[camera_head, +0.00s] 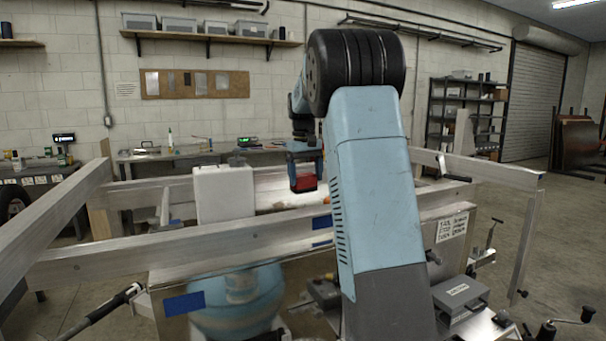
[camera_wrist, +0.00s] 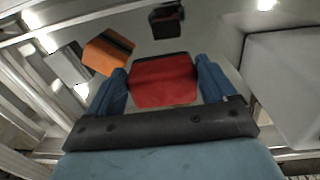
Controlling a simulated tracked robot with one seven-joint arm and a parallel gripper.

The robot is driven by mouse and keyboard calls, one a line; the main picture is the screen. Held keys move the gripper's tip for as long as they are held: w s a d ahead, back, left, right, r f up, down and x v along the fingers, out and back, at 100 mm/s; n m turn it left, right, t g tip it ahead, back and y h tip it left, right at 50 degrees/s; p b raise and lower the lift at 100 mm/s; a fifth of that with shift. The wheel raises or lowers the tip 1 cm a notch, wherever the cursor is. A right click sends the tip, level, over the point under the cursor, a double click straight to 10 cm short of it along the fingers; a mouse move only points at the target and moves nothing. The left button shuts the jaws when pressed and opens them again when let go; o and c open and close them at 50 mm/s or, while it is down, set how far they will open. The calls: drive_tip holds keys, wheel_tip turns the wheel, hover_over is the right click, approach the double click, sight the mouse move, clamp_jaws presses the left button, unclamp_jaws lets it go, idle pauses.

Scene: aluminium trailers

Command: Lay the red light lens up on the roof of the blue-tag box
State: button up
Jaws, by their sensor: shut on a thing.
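The red light lens (camera_head: 304,183) is held in my gripper (camera_head: 305,170), above the trailer bed in the head view. In the wrist view the lens (camera_wrist: 163,82) sits between the two blue fingers of my gripper (camera_wrist: 164,84), which are shut on its sides. Blue tags show on the near side of the trailer at lower left (camera_head: 184,304) and at the middle (camera_head: 322,222). I cannot tell for sure which box carries the blue tag, and its roof is not clearly seen. My arm hides part of the middle.
A white box (camera_head: 224,193) stands left of the lens behind the near aluminium rail (camera_head: 180,244). Wrist view: an orange block (camera_wrist: 108,53) with a dark stripe, a small dark object (camera_wrist: 166,20) ahead, and a large pale box (camera_wrist: 285,80) at right. Rails surround the bed.

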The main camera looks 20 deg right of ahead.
drive_tip(key=shift+f, duration=4.55)
drive_tip(key=shift+f, duration=0.25)
drive_tip(key=o, duration=1.2)
drive_tip(key=shift+r, duration=4.5)
